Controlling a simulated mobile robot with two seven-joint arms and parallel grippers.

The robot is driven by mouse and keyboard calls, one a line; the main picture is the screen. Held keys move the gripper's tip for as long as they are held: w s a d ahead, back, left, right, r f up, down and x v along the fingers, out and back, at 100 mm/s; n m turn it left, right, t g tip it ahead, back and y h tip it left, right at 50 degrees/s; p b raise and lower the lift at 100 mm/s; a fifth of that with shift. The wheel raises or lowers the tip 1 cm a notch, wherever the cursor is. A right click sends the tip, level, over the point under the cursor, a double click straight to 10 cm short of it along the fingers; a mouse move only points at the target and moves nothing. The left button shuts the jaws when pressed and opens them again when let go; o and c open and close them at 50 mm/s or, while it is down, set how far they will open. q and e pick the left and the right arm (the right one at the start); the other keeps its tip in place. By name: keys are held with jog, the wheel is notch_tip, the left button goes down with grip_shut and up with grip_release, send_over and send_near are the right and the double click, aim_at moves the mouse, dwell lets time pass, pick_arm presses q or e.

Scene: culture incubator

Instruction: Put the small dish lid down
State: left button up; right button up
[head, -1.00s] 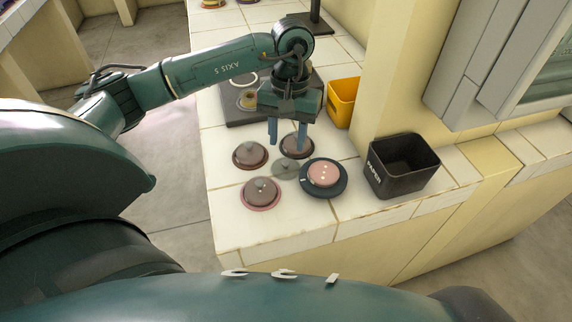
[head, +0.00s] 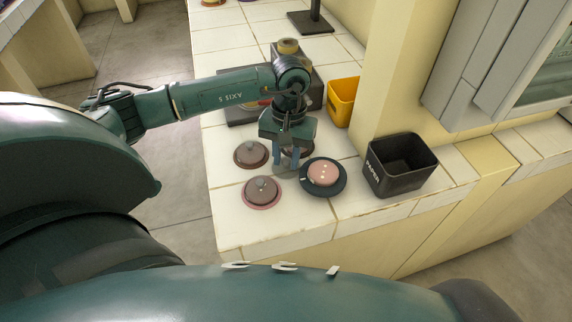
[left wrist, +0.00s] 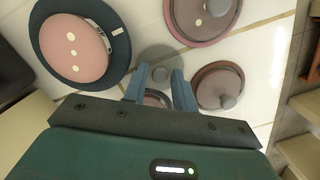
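The small grey see-through dish lid (left wrist: 160,55) lies flat on the tiled counter among the dishes. In the head view my left gripper (head: 289,164) points straight down over it and hides most of it. In the left wrist view, the two blue fingers of my left gripper (left wrist: 160,76) stand apart, with the lid's knob between or just beyond their tips. I cannot tell whether they touch it. A brown lidded dish (left wrist: 156,98) shows between the fingers, behind the lid. My right gripper is not in view.
A pink dish on a dark round base (head: 324,178) stands close on the right. Two brown lidded dishes stand at the left (head: 250,154) and front left (head: 262,191). A black bin (head: 400,165) and a yellow bin (head: 342,100) stand to the right. The front-left counter is clear.

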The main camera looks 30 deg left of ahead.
pick_arm(q)
grip_shut()
dwell(0.3)
